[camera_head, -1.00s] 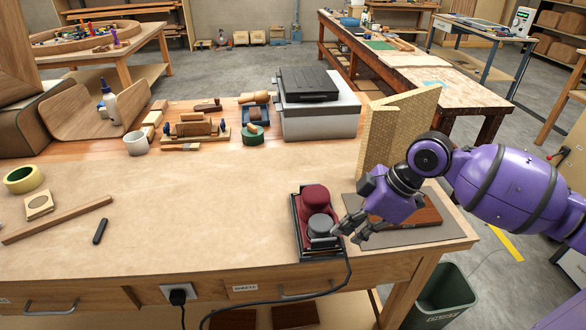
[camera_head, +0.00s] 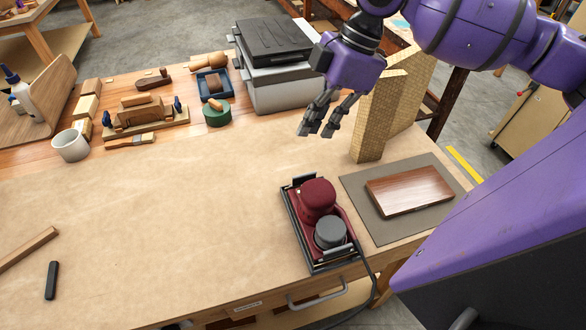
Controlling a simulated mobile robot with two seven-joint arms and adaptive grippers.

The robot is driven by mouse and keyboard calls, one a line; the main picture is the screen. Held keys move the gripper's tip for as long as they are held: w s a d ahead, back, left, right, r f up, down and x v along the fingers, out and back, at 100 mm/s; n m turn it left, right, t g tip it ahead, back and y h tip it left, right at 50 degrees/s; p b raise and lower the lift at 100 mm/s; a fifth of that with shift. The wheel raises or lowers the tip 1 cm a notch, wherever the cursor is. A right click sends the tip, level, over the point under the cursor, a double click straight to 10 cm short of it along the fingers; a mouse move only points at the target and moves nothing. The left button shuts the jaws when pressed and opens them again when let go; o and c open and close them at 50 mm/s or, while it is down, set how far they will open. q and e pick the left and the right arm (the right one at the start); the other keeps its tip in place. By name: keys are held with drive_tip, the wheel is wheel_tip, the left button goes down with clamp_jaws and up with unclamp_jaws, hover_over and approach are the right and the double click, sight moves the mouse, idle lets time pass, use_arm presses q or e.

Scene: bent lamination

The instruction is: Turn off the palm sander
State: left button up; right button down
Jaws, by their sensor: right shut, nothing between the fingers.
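The palm sander (camera_head: 317,198) has a dark red body with a grey round knob at its near end. It sits in a black-edged tray (camera_head: 291,213) near the front edge of the workbench. A black cord runs from it over the front edge. My right gripper (camera_head: 318,131) hangs above the bench, beyond the sander and clear of it. Its fingers are shut and hold nothing. The sander's switch cannot be made out. My left gripper is not in view.
A dark wood block (camera_head: 408,190) lies on a grey mat (camera_head: 377,226) right of the sander. A tan textured upright block (camera_head: 376,125) stands behind it. A grey case (camera_head: 270,93), a mug (camera_head: 70,146) and several planes stand farther back. The bench middle is clear.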

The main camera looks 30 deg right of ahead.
drive_tip(key=x, duration=0.6)
drive_tip(key=b+x, duration=0.1)
drive_tip(key=x, duration=0.5)
drive_tip(key=shift+d+f, duration=0.1)
drive_tip(key=shift+f, duration=0.4)
drive_tip(key=shift+w+f, duration=0.1)
drive_tip(key=shift+f, duration=0.45)
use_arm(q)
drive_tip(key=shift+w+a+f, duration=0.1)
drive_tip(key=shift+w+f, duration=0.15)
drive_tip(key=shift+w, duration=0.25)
use_arm(e)
drive_tip(key=shift+a+f+h, duration=0.35)
drive_tip(key=shift+a+h, duration=0.05)
drive_tip(key=shift+w+f, duration=0.1)
drive_tip(key=shift+f, duration=0.1)
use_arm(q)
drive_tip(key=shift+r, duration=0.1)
